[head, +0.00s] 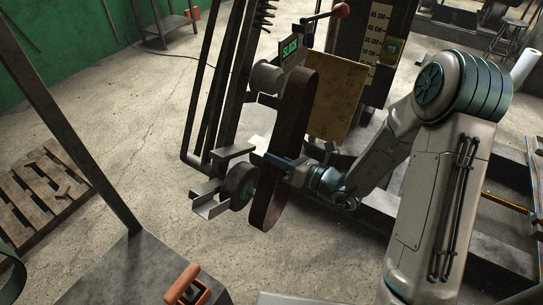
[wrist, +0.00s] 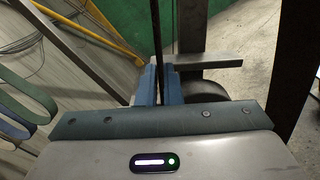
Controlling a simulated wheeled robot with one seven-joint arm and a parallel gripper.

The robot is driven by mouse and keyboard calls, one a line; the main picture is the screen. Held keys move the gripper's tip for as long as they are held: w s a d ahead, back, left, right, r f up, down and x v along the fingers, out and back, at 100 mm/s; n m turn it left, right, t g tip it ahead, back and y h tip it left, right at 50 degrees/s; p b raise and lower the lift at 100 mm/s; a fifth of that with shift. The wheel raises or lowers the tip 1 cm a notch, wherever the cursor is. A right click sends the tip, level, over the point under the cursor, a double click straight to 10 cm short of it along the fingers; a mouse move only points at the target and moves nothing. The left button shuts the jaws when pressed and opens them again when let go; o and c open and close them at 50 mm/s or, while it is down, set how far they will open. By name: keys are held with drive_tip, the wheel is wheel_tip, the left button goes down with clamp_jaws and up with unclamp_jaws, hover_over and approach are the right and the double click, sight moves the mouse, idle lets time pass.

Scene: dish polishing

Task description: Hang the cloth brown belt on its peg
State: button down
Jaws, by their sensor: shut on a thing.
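The brown belt (head: 290,140) is a long closed loop, standing upright beside the grinding machine in the head view. My gripper (head: 282,161) reaches in from the right and is shut on the belt about midway along the loop. In the wrist view, the blue fingers (wrist: 159,86) are closed on a thin dark strip, the belt (wrist: 158,45) seen edge-on. The loop is close to the machine's pale upper wheel (head: 267,76) and dark lower wheel (head: 238,185); I cannot tell whether it still touches them. I cannot make out the belt's peg.
Several other belts (wrist: 20,112) hang at the left of the wrist view. The machine has a sign reading "SLACK" (head: 290,51) and a red-knobbed lever (head: 341,11). A tan board (head: 337,95) stands behind the belt. A wooden pallet (head: 45,190) lies on the left floor, with open floor beside it.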

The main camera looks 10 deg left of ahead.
idle(0.3)
drive_tip(key=v, duration=0.6)
idle(0.4)
drive_tip(key=shift+d+f, duration=0.1)
